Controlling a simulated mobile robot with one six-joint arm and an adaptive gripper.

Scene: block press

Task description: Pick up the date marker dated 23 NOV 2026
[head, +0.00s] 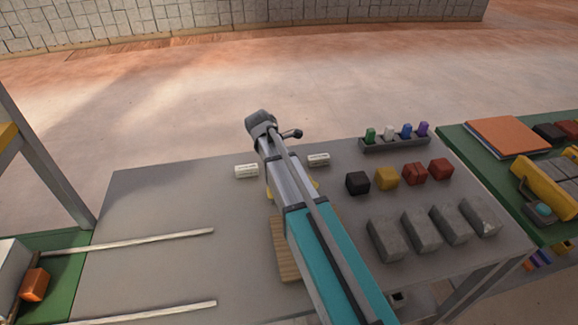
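Two small white blocks with dark print, which look like date markers, lie on the grey table. One marker (246,171) is left of my arm, the other marker (319,159) is right of it. The print is too small to read, so I cannot tell which is dated 23 NOV 2026. My arm reaches up the picture between them, and its dark end (262,122) shows above and between the two markers. I cannot make out the fingers or anything held there.
A rack (395,143) with coloured pegs stands at the back right. Nearer are black, yellow and red cubes and several grey blocks (421,230). A wooden piece (285,255) and something yellow are partly hidden by my arm. Rails (130,242) cross the left; the left middle is clear.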

